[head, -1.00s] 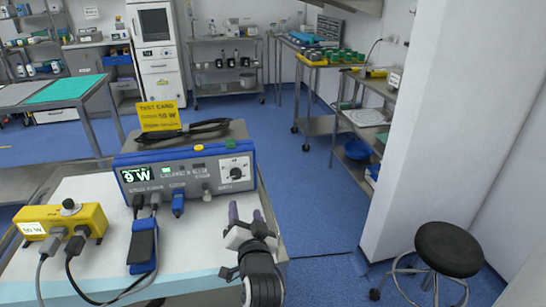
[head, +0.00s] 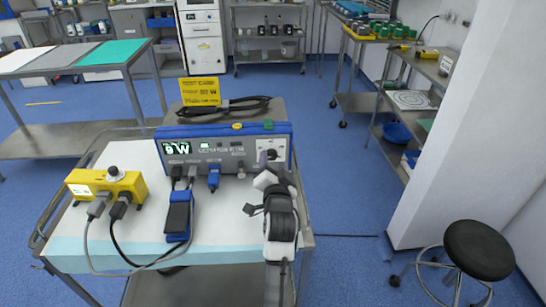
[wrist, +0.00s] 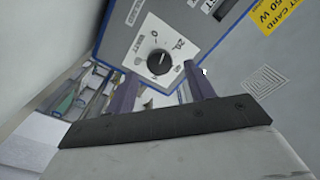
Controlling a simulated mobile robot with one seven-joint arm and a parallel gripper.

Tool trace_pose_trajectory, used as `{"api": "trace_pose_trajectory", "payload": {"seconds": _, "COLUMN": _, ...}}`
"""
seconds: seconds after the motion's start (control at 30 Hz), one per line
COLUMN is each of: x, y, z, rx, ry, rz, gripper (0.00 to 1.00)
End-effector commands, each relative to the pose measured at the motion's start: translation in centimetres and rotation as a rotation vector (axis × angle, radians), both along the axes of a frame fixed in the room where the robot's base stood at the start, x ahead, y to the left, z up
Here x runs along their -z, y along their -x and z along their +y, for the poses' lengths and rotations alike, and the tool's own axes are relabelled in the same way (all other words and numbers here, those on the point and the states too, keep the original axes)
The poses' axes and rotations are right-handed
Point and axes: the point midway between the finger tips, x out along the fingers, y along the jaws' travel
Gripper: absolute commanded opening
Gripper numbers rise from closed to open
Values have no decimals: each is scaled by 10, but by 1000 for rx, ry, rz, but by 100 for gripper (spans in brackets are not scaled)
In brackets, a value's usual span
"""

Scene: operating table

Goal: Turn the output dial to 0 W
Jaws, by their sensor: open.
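The blue and grey generator unit (head: 225,150) stands on the trolley, its green display (head: 177,148) reading 9 W. My gripper (head: 267,160) is in front of the unit's right end. In the wrist view its two purple fingers (wrist: 157,90) are apart, pointing at the panel, with the dial just beyond the gap between their tips. I cannot tell whether they touch it.
A yellow box (head: 106,186) with cables and a blue and black plugged device (head: 179,215) lie on the trolley top (head: 140,238), left of my arm. A yellow card (head: 200,91) stands behind the unit. A black stool (head: 478,249) is at the right.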

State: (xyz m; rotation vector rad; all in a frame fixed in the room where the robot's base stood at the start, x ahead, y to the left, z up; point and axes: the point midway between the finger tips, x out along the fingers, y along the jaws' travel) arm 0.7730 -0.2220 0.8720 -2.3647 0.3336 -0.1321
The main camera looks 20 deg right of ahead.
Motion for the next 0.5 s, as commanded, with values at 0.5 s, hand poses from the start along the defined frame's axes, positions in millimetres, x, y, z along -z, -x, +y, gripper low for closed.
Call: {"api": "trace_pose_trajectory", "payload": {"seconds": 0.5, "x": 0, "y": -19, "z": -6, "rx": 0, "ry": 0, "rz": 0, "gripper": 54}}
